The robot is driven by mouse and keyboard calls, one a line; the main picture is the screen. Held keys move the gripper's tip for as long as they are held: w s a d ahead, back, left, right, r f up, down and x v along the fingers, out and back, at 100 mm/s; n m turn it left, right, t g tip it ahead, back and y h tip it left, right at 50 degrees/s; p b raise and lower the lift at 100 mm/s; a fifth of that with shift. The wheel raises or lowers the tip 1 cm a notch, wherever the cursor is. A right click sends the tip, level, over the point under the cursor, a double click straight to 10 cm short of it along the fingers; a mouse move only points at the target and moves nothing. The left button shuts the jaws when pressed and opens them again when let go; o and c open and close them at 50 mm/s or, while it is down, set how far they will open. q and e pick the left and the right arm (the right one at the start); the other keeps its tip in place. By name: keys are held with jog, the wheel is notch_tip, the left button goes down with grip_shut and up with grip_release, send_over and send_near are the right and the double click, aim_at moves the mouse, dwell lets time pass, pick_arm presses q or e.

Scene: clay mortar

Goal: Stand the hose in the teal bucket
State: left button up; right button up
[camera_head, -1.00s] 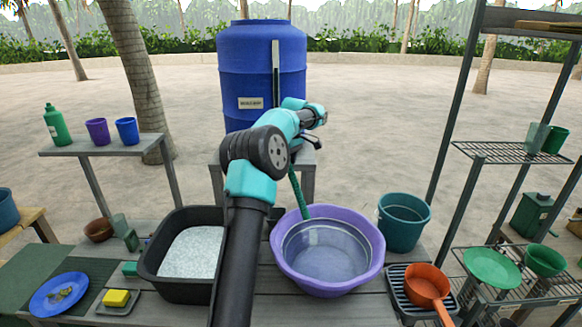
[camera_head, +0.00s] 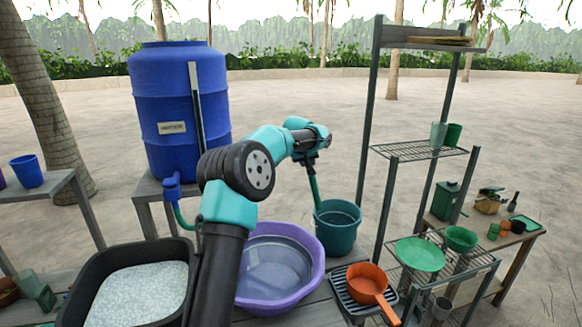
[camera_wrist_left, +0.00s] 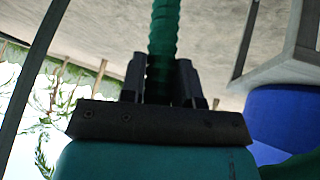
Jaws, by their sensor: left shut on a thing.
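My left gripper (camera_head: 309,160) is shut on the green ribbed hose (camera_head: 315,190), which also runs between the fingers in the left wrist view (camera_wrist_left: 164,40). The hose hangs down from the gripper to the mouth of the teal bucket (camera_head: 338,236). Its lower end meets the left part of the bucket's opening; I cannot tell how deep it reaches. Another stretch of hose shows below the blue tap (camera_head: 171,187) of the blue barrel (camera_head: 178,110). My left arm hides the part between. My right gripper is not in view.
A purple basin (camera_head: 312,245) stands left of the bucket, partly behind my arm. A black tub (camera_head: 72,305) of white grains is at the front left. An orange pan (camera_head: 367,283) lies on a dark rack at the right. A metal shelf (camera_head: 418,150) rises behind it.

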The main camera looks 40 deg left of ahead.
pick_arm(q)
jog(key=shift+w+d+r+m, duration=0.2)
jog(key=shift+w+d+m, duration=0.1)
jog(key=shift+w+d, duration=0.15)
jog(key=shift+f, duration=0.15)
jog(key=shift+w+d+f, duration=0.6)
jog(key=shift+f, duration=2.6)
jog(key=shift+w+d+f, duration=0.55)
jog(key=shift+w+f, duration=0.05)
jog(key=shift+f, duration=2.55)
jog(key=shift+w+d+f, duration=0.6)
jog(key=shift+f, duration=2.6)
jog(key=o, duration=1)
jog(key=shift+c, duration=0.2)
jog(key=shift+o, duration=0.2)
